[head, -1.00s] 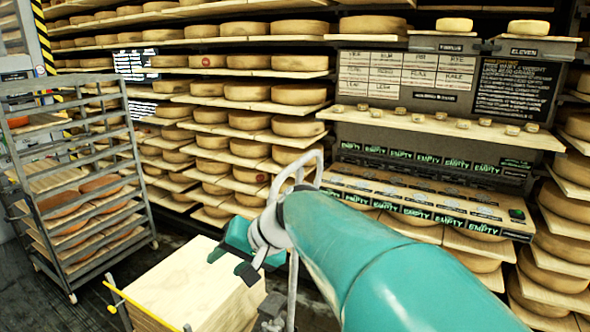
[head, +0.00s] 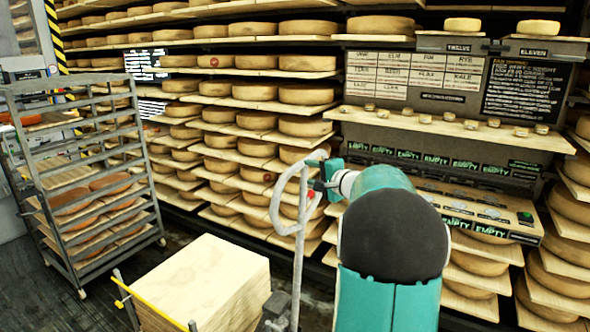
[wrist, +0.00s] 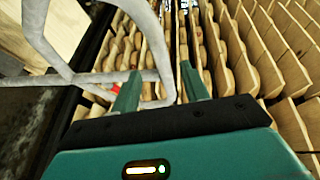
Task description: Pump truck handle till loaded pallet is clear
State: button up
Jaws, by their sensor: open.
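The truck handle (head: 277,212) is a pale grey loop on an upright shaft, with a small red part near its right side. It stands right of a stack of light wooden boards (head: 205,280). The pallet under the stack is not clearly visible. My gripper (head: 320,187) is at the right side of the loop, partly hidden by my arm. In the wrist view the handle (wrist: 45,40) fills the upper left, and one side of its loop passes between the two open green fingers (wrist: 160,75). I cannot tell whether they touch it.
A grey wheeled rack (head: 75,165) with orange cheeses stands at the left. Shelves of cheese wheels (head: 255,92) line the back wall. A sign panel (head: 414,70) and a ledge with small cheeses (head: 450,128) are at the right.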

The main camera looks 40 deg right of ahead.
aim_at(298, 169)
jog(key=w, duration=0.5)
jog(key=w+f, duration=0.1)
jog(key=w, duration=0.2)
jog(key=shift+d, duration=0.15)
grip_shut()
